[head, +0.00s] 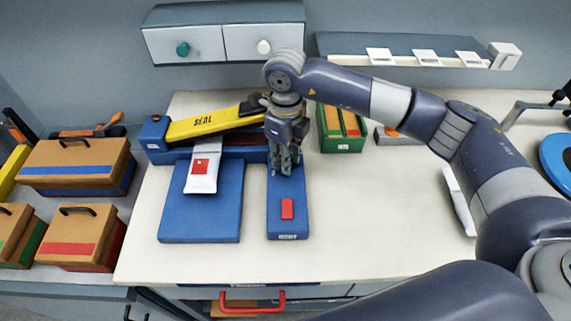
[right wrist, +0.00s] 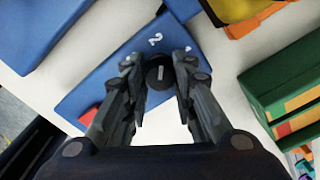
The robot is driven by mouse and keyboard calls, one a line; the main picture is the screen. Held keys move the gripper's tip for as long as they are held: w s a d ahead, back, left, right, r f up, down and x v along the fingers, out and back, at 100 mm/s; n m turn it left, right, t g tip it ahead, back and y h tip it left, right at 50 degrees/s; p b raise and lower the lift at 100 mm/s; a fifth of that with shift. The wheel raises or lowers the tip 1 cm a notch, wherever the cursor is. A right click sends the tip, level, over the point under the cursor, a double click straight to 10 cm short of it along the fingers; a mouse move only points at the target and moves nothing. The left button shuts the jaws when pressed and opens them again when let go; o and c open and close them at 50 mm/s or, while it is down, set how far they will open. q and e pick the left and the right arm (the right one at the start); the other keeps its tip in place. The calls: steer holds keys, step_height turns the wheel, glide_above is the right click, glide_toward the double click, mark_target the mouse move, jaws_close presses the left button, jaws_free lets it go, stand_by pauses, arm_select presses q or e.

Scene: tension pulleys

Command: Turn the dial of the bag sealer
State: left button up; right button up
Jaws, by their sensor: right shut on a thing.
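The bag sealer (head: 153,140) is blue with a yellow arm (head: 215,124) marked SEAL, tilted up to the right. A white bag with a red square (head: 203,170) lies over its blue platform (head: 200,215). The blue control panel (head: 287,222) carries a red button (head: 287,208) and, in the right wrist view, a dark round dial (right wrist: 158,74) with a white pointer line and a numeral 2 beside it. My right gripper (head: 286,172) points down over the panel. In the right wrist view its fingers (right wrist: 160,90) are shut on the dial from both sides. My left gripper is not in view.
A green box (head: 342,146) stands just right of the gripper. Brown cases (head: 75,168) sit at the left. A cabinet (head: 222,40) and a shelf (head: 400,50) hang behind.

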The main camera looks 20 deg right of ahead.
steer(key=shift+n+b, duration=1.05)
steer(key=shift+n, duration=0.05)
steer(key=o, duration=1.1)
steer(key=shift+r, duration=0.1)
step_height(320, 180, up, 12)
steer(key=shift+f, duration=0.1)
